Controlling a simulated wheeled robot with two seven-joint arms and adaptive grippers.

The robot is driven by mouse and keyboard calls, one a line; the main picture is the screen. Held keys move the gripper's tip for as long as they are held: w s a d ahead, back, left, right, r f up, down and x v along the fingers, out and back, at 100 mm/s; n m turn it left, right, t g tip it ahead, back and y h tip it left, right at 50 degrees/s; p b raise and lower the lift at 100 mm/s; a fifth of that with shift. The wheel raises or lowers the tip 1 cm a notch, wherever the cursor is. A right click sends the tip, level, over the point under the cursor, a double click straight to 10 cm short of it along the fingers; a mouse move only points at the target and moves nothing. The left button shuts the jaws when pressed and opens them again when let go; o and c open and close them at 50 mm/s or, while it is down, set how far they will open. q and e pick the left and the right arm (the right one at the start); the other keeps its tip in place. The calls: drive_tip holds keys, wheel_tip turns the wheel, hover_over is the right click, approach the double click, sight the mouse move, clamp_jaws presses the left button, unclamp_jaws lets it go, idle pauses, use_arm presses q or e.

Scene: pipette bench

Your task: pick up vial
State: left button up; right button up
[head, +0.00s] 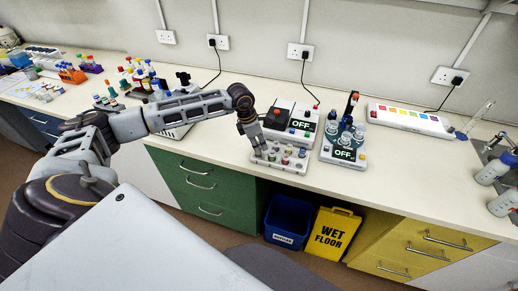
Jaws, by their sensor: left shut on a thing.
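My left arm reaches across the bench from the left. My left gripper (257,142) points down over the left end of a pale block (292,164) that holds several small vials with coloured caps. The gripper is shut on a vial, which is mostly hidden by the fingers at this size. I cannot tell whether that vial is still seated in the block or lifted clear. Other vials (286,158) stand in the block just right of the fingers. My right gripper is not in view.
A device with an OFF display (302,125) stands right behind the block. Another OFF device (344,153) with round flasks is to the right. Racks of coloured tubes (140,75) stand at the left. Bare bench (400,165) lies at the right front.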

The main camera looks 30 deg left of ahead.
use_arm(q)
wheel_tip(320, 180, up, 7)
drive_tip(key=b, duration=0.1)
idle(0.3)
drive_tip(key=shift+s, duration=0.1)
idle(0.5)
